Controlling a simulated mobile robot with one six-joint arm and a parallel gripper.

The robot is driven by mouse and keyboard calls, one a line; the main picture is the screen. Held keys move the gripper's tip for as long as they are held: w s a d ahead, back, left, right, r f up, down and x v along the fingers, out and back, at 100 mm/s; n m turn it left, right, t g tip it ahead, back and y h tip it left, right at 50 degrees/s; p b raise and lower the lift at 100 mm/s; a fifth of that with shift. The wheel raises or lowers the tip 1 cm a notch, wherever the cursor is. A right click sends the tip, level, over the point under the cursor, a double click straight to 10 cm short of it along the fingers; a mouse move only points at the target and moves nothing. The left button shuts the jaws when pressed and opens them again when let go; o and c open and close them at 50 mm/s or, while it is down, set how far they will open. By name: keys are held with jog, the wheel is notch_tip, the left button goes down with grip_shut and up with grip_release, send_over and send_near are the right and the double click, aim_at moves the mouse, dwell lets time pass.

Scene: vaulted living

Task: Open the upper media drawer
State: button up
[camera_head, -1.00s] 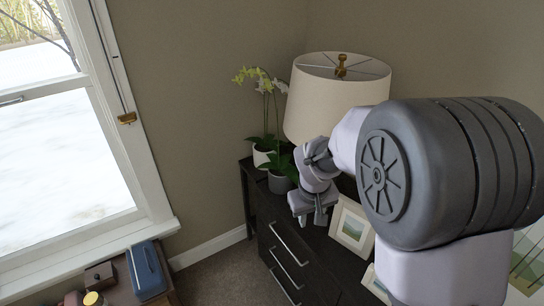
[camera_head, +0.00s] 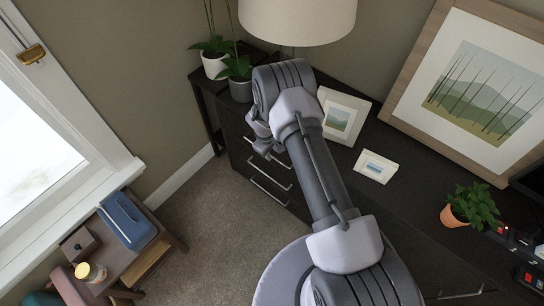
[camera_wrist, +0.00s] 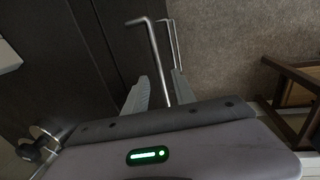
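The dark media cabinet (camera_head: 236,128) stands against the wall, with several bar handles on its drawer front. My gripper (camera_head: 262,146) is at the upper part of that front, by the top handle, and my arm hides part of it. In the wrist view, my gripper (camera_wrist: 160,82) has its two grey fingers apart. A metal bar handle (camera_wrist: 154,55) runs down between them; I cannot tell whether either finger touches it. A second handle (camera_wrist: 174,45) shows beyond it. The drawers look closed. A lower handle (camera_head: 268,192) is clear below my gripper.
On the cabinet stand potted plants (camera_head: 240,88), a lamp (camera_head: 298,18), small picture frames (camera_head: 376,167) and a large framed picture (camera_head: 485,85). A low wooden table (camera_head: 152,250) with a blue box (camera_head: 128,220) is at the left. Carpet (camera_head: 215,225) in front of the drawers is free.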

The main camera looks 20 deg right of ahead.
jog(key=shift+w+d+f, duration=0.15)
jog(key=shift+f, duration=1.05)
grip_shut()
dwell(0.6)
